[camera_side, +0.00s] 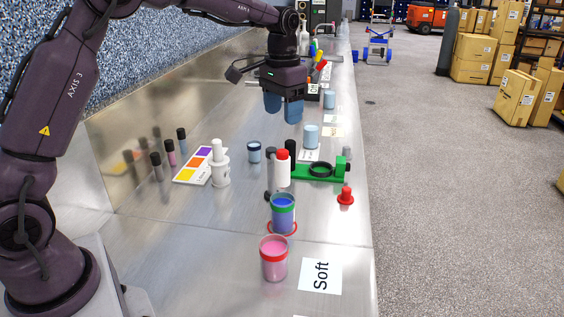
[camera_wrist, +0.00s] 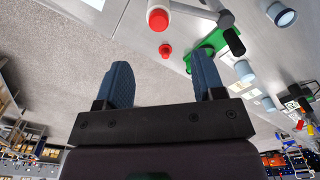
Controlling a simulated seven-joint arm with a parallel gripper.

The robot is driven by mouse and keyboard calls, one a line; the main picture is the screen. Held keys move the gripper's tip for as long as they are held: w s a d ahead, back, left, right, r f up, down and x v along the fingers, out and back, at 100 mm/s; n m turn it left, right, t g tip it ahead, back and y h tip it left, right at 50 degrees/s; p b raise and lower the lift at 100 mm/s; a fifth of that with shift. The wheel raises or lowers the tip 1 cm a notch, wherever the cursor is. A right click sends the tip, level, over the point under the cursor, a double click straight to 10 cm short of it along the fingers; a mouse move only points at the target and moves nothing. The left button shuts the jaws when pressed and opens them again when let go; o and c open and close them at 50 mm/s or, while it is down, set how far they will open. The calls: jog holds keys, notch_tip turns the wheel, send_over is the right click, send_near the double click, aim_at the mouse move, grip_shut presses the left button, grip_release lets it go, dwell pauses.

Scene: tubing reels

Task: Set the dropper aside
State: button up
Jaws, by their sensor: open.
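No thing is plainly a dropper; two red-topped things could be it, and I cannot tell which. One is a white bottle with a red top (camera_side: 283,168), upright beside the green stand; it also shows in the wrist view (camera_wrist: 158,17). The other is a small red piece with a knob and flared base (camera_side: 346,196), on the bench near its right edge; it also shows in the wrist view (camera_wrist: 165,50). My gripper (camera_side: 283,106) is open and empty, raised above the bench behind both. Its blue fingers also show in the wrist view (camera_wrist: 164,72).
The green stand (camera_side: 334,175) holds a dark ring. Pink (camera_side: 274,260) and blue (camera_side: 283,217) jars stand in front. A white pump-like holder (camera_side: 220,170), colour card (camera_side: 186,174) and dark vials are left. Light-blue jars stand behind. Bare bench lies front left.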

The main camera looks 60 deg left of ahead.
aim_at(282, 151)
jog(key=shift+s+f, duration=0.1)
jog(key=shift+s, duration=0.05)
notch_tip(282, 151, down, 13)
jog(key=shift+r, duration=0.2)
grip_shut()
dwell(0.3)
